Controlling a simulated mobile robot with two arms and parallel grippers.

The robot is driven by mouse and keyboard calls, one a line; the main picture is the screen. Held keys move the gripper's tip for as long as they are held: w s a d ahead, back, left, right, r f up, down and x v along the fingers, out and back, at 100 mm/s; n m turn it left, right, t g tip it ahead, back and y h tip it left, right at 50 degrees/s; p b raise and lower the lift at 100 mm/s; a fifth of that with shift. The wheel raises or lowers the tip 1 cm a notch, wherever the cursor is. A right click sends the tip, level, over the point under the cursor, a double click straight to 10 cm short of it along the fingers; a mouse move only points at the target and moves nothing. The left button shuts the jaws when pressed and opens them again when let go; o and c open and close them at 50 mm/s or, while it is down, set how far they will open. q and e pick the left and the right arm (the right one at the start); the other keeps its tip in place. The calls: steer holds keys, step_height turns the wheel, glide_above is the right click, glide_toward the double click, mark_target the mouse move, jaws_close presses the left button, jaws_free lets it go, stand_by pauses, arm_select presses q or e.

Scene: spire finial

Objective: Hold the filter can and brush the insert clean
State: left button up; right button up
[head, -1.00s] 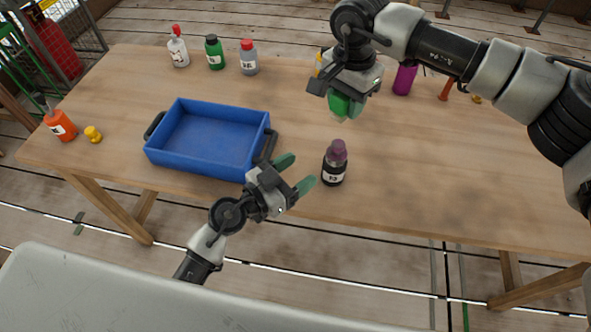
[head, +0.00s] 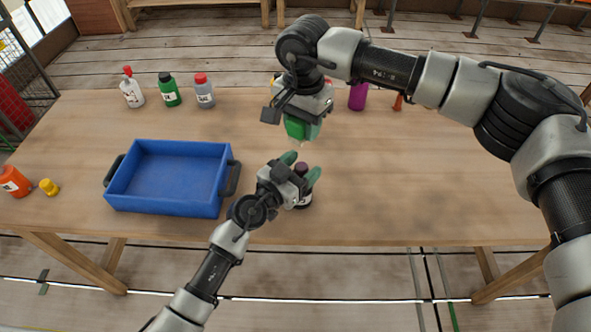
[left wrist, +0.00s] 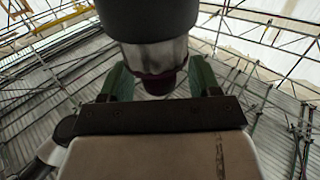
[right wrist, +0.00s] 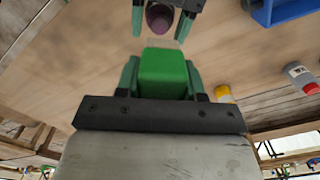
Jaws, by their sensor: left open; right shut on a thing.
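My right gripper (head: 303,123) is shut on a green block-shaped brush (right wrist: 164,70) with a pale translucent lower edge. It holds the brush above the table, just behind the can. No separate insert can be made out.
A blue tray (head: 221,206) with dark handles stands left of the can. White (head: 132,90), green (head: 169,90) and grey (head: 204,92) bottles stand at the back left. An orange bottle (head: 14,182) and a yellow piece (head: 48,187) are far left.

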arm_select(q)
steer(key=c, duration=1.1)
stand_by(0.3)
steer(key=o, duration=1.1)
steer(key=shift+c, duration=0.2)
